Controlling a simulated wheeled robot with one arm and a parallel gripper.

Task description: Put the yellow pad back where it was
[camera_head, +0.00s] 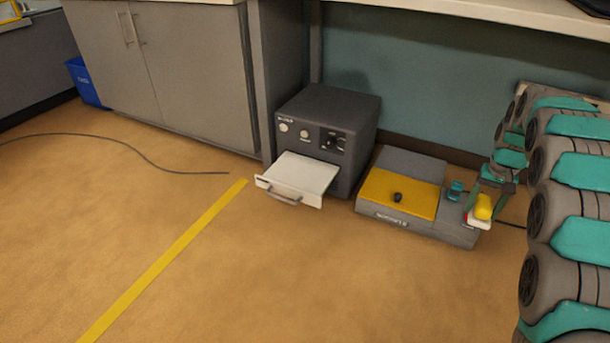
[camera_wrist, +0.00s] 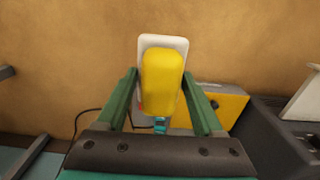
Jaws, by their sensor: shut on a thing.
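The yellow pad (camera_wrist: 161,80), a rounded block, is between the two green fingers of my gripper (camera_wrist: 160,74) in the wrist view. My gripper is shut on it. In the head view the yellow pad (camera_head: 484,206) shows at the right, at the right end of a low grey device (camera_head: 424,226). A white plate (camera_wrist: 160,42) with rounded corners shows behind the pad in the wrist view. In the head view the plate (camera_head: 477,223) is just below the pad, with a bit of red beside it. I cannot tell whether pad and plate touch.
The low device has a yellow panel (camera_head: 385,192) with a black knob and a small teal part (camera_head: 455,189). Left of it stands a dark box (camera_head: 325,120) with a white drawer (camera_head: 300,175) pulled out. A cable lies on the left floor.

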